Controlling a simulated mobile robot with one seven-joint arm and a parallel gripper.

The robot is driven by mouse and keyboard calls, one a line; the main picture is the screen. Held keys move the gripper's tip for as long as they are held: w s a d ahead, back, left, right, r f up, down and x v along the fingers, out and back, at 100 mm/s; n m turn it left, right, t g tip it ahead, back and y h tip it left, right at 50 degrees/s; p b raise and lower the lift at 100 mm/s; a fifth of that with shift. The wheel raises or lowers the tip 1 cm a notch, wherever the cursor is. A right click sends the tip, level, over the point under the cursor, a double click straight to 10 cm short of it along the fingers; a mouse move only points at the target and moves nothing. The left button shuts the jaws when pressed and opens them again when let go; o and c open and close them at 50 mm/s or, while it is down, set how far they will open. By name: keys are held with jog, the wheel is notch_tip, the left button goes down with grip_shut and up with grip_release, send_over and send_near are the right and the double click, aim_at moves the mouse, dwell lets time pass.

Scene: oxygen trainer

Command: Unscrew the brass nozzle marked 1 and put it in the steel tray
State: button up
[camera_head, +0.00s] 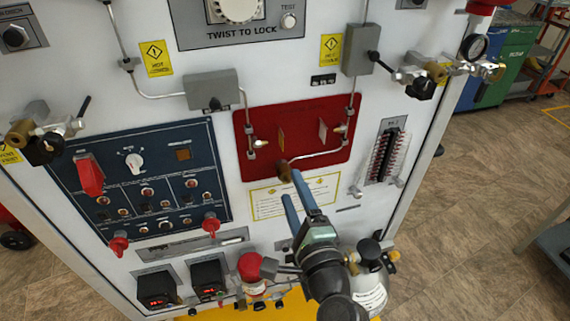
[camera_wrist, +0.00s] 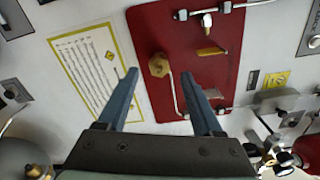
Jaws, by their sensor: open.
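A brass nozzle (camera_head: 284,171) sticks out at the lower edge of the red panel (camera_head: 262,176) on the machine's front. It also shows in the wrist view as a brass knob (camera_wrist: 158,65) on the red panel. My gripper (camera_head: 292,185) is open, its two blue fingers pointing at the panel. In the wrist view the nozzle appears between the fingertips (camera_wrist: 160,74) and seems to lie just beyond them. I cannot tell whether they touch it. No mark 1 is readable on it. I cannot make out the steel tray in either view.
A thin metal pipe (camera_head: 318,154) runs close to the nozzle, with brass fittings (camera_head: 257,143) above. A yellow-bordered notice (camera_head: 268,203) is beside it. A red knob (camera_head: 249,266) and a valve (camera_head: 369,249) stand near my arm. Open floor (camera_head: 480,200) lies to the right.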

dwell(0.3)
jog(key=shift+r+m+p, duration=0.15)
jog(key=shift+m+p, duration=0.8)
jog(key=shift+m, duration=0.65)
jog(key=shift+f+m, duration=0.2)
jog(key=shift+m, duration=0.1)
jog(key=shift+r+m+p, duration=0.2)
jog(key=shift+m+p, duration=0.5)
jog(key=shift+p, duration=0.25)
jog(key=shift+m+p, duration=0.35)
jog(key=shift+m, duration=0.15)
jog(key=shift+f+m, duration=0.2)
jog(key=shift+m, duration=0.3)
